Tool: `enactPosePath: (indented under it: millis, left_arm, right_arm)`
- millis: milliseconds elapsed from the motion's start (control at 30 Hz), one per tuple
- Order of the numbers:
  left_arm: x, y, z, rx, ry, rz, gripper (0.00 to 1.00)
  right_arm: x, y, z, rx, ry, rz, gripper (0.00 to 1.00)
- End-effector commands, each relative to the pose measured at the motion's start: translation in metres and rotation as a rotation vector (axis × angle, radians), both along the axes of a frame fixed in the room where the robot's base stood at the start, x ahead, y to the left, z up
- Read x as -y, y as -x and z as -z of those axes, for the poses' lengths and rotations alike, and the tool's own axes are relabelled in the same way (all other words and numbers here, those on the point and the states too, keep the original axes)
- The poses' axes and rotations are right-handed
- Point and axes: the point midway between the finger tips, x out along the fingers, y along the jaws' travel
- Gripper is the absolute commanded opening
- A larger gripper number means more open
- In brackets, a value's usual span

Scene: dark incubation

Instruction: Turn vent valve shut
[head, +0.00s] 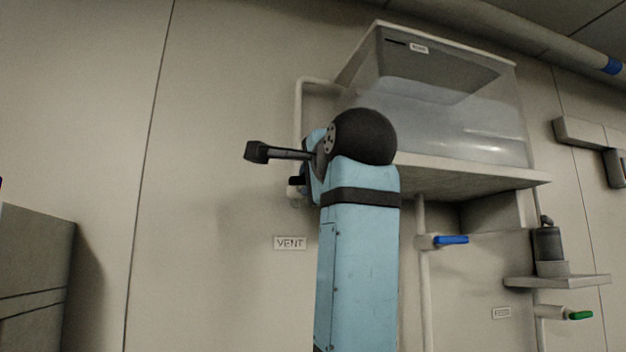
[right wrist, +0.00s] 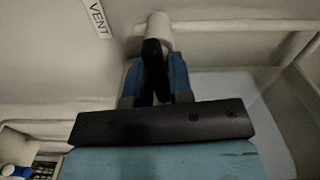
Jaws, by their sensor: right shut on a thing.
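The vent valve sits on a pale pipe left of the tank, above the VENT label (head: 290,243). In the head view only a bit of its black handle (head: 296,181) shows, and my right arm hides most of the rest. In the right wrist view the black handle (right wrist: 152,58) extends from the pale valve body (right wrist: 157,28). My right gripper (right wrist: 155,82) has its blue fingers on both sides of the handle and is shut on it. The label also shows in the right wrist view (right wrist: 98,17). My left gripper is in neither view.
A clear tank (head: 450,120) stands on a wall shelf (head: 470,172) right of my arm. A blue-handled valve (head: 451,240) and a green-handled valve (head: 579,315) are at the right. A small shelf (head: 560,282) holds a dark bottle (head: 547,245). A grey cabinet (head: 35,270) stands at far left.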

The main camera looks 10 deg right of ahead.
Motion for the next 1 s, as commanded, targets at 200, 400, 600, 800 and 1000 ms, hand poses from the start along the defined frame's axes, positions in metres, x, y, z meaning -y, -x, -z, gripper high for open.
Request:
enactPosePath:
  millis: [200, 400, 600, 800, 1000]
  left_arm:
    - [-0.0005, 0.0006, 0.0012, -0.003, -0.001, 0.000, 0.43]
    - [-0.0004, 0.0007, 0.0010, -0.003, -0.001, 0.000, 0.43]
    - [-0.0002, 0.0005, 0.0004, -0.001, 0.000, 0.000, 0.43]
    - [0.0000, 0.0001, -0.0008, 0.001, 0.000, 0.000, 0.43]
    - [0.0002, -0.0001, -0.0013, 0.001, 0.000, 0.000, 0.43]
  right_arm:
    - [-0.0002, -0.0003, 0.0018, -0.009, -0.092, -0.001, 0.00]
    - [0.0000, -0.0002, 0.0021, -0.012, -0.128, -0.001, 0.00]
    - [0.0000, -0.0002, 0.0021, -0.013, -0.136, 0.000, 0.00]
    - [-0.0001, -0.0002, 0.0021, -0.013, -0.136, 0.000, 0.00]
    - [-0.0001, -0.0001, 0.0018, -0.012, -0.136, 0.000, 0.40]
